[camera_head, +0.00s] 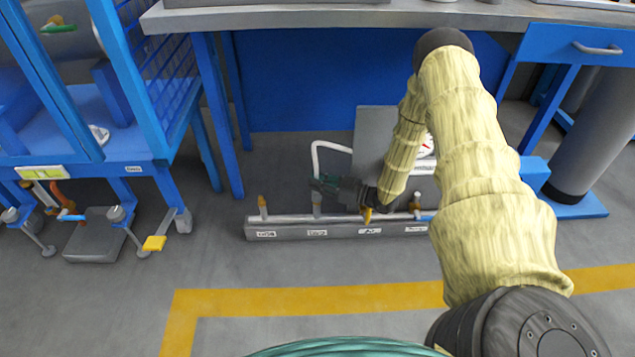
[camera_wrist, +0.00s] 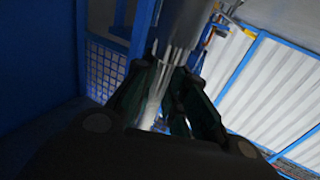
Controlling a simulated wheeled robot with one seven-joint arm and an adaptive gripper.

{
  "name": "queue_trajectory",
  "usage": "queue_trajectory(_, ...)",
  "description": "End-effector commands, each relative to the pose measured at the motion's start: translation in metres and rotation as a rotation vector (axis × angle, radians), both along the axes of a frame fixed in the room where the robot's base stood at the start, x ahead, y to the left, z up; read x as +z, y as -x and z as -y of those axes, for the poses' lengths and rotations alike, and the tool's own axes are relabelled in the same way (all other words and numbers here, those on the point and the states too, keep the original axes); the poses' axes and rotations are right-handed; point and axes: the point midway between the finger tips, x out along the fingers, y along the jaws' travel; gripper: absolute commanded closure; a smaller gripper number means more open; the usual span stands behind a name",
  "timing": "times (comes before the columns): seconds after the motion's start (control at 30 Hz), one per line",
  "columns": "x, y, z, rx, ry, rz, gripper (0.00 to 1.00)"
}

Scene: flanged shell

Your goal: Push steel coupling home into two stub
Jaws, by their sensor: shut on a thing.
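My gripper (camera_head: 322,186) reaches in from the right, low above a grey manifold bar (camera_head: 285,232) on the floor. Its dark green fingers are shut on a shiny steel piece, taken as the steel coupling (camera_wrist: 183,45), which shows between the fingertips in the wrist view (camera_wrist: 172,75). A white hose (camera_head: 316,155) bends down to the gripper. Directly below the fingers stands a grey upright stub (camera_head: 317,206), second from left on the bar, above a label that looks like "two". Whether coupling and stub touch is hidden by the fingers.
Other stubs with orange-brown tops stand along the bar: one at left (camera_head: 262,207), others to the right (camera_head: 416,207). A grey panel with a gauge (camera_head: 425,146) stands behind. A blue bench leg (camera_head: 218,120) and blue cart (camera_head: 150,150) are left. Floor in front is clear.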

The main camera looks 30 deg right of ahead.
Motion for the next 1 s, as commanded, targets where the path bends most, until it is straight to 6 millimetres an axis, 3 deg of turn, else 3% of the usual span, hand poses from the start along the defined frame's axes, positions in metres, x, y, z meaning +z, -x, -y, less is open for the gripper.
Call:
queue_trajectory(0.43,-0.0121,0.0022,-0.0008,0.001,0.001,-0.009,1.00)
queue_trajectory(0.47,-0.0123,0.0024,-0.0008,0.001,0.001,-0.009,0.81)
queue_trajectory(0.57,-0.0130,0.0027,-0.0007,0.001,0.002,-0.010,0.63)
queue_trajectory(1.0,-0.0098,0.0029,-0.0006,0.000,0.002,-0.010,0.61)
